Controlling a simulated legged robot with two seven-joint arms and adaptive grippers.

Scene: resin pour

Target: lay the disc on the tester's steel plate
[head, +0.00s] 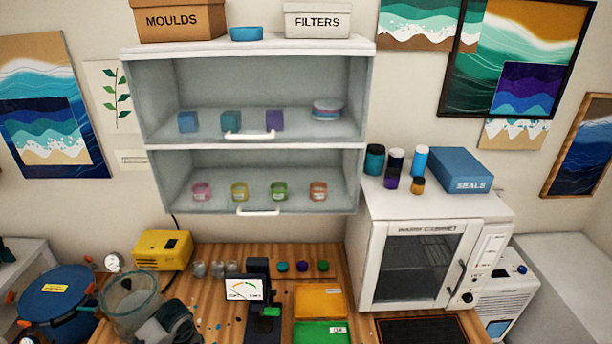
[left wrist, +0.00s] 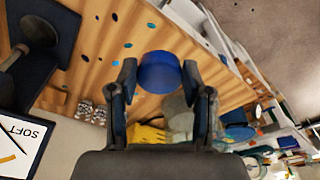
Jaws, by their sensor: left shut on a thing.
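In the left wrist view my left gripper (left wrist: 160,82) is shut on a blue disc (left wrist: 160,70), held between the two fingertips with wooden bench behind it. A dark part of my left arm shows at the bottom left of the head view, in front of a clear pot; I cannot make out the disc there. The tester (head: 262,322) is a black stand with a white dial (head: 244,289) at the bench's middle. In the left wrist view the tester (left wrist: 45,45) is at the left, apart from the disc. My right gripper is not in view.
Small coloured pieces (head: 302,266) lie behind the tester to the right. Clear cups (head: 217,268) and a yellow box (head: 162,250) stand behind left. A warm cabinet (head: 420,265) bounds the right.

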